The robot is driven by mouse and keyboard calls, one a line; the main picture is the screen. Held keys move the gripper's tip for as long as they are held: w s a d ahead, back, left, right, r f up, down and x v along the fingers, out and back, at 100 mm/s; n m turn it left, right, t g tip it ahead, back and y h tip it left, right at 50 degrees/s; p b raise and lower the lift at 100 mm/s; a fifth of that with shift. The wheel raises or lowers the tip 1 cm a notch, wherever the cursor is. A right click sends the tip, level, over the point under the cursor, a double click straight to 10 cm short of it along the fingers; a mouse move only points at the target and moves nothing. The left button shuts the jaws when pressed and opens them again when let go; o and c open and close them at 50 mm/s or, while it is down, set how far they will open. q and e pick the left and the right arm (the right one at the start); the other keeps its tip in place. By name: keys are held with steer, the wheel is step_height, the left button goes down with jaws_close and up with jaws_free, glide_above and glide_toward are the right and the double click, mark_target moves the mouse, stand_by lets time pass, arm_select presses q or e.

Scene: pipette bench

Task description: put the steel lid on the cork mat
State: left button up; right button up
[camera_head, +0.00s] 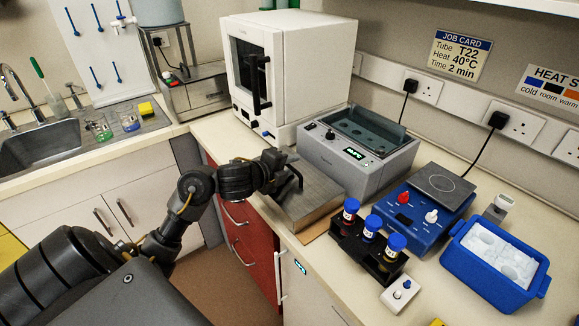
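The steel lid (314,197) is a flat, brushed-grey slab with a dark handle (297,178) on top. It lies over the brown cork mat (317,234), whose front edge shows below it; most of the mat is hidden. I cannot tell if the lid rests on the mat or hangs just above it. My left gripper (283,165) is at the lid's handle, at the lid's far left side. Its fingers blend with the dark handle, so whether they are shut on it is unclear. My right gripper is not in view.
The grey water bath (342,165) stands open right behind the lid. A black rack (352,246) with blue-capped tubes is close to its right. A blue hotplate device (421,211), a blue ice tub (487,278) and a white oven (285,60) stand around. A sink (40,145) is far left.

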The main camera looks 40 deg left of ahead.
arm_select(q)
steer(key=shift+r, duration=0.15)
steer(key=p+v, duration=0.5)
steer(key=v, duration=0.7)
stand_by(0.3)
